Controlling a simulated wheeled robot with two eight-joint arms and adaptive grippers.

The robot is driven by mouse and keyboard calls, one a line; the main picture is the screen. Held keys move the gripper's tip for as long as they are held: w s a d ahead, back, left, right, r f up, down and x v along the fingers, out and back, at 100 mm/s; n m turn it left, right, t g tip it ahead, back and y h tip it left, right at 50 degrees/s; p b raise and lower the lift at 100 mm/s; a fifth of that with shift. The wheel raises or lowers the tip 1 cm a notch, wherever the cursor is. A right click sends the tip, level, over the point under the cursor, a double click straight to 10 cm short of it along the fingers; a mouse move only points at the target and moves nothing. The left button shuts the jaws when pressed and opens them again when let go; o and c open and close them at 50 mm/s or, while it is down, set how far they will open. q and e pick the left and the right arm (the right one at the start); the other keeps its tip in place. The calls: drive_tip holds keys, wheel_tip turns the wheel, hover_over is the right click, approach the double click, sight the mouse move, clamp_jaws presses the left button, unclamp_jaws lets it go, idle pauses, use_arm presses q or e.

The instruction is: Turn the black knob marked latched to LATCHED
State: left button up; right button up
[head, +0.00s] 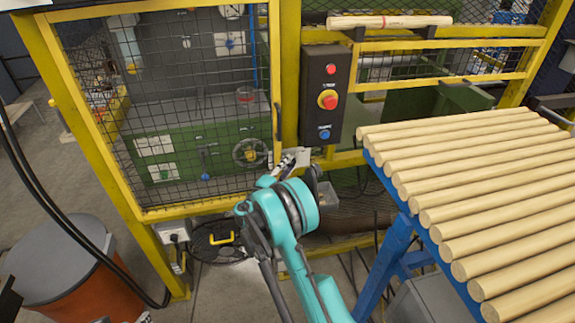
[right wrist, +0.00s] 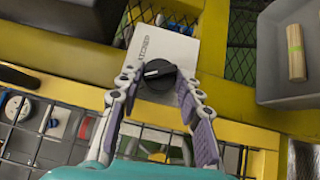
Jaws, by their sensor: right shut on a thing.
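The black knob (right wrist: 158,76) sits on a white plate (right wrist: 170,47) with dark lettering, which I cannot read fully. A white pointer line on the knob points to the left in the right wrist view. The fingers of my right gripper (right wrist: 152,100) are on both sides of the knob and shut on it. In the head view my right gripper (head: 283,163) reaches the white plate (head: 303,156) by the yellow post, and hides the knob. Small grey tips at the bottom edge of the head view seem to belong to my left gripper (head: 126,319); the rest is cut off.
A black box (head: 325,95) with red and blue buttons hangs above the plate. A yellow-framed mesh door (head: 190,110) is to the left. Wooden rods (head: 470,190) lie on a blue rack at the right. An orange bin (head: 75,265) stands at lower left.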

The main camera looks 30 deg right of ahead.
drive_tip(key=shift+r+m+g+y+p, duration=0.15)
drive_tip(key=shift+m+g+y+p, duration=0.1)
drive_tip(key=shift+m+y+p, duration=0.35)
drive_tip(key=shift+r+m+g+y+p, duration=0.15)
drive_tip(key=shift+m+g+y+p, duration=0.1)
drive_tip(key=shift+m+y+p, duration=0.3)
drive_tip(key=shift+m+y, duration=0.25)
drive_tip(key=o, duration=0.9)
drive_tip(key=shift+s+a, duration=0.1)
drive_tip(key=v, duration=1.1)
drive_tip(key=shift+s+a, duration=0.1)
drive_tip(key=shift+a, duration=0.3)
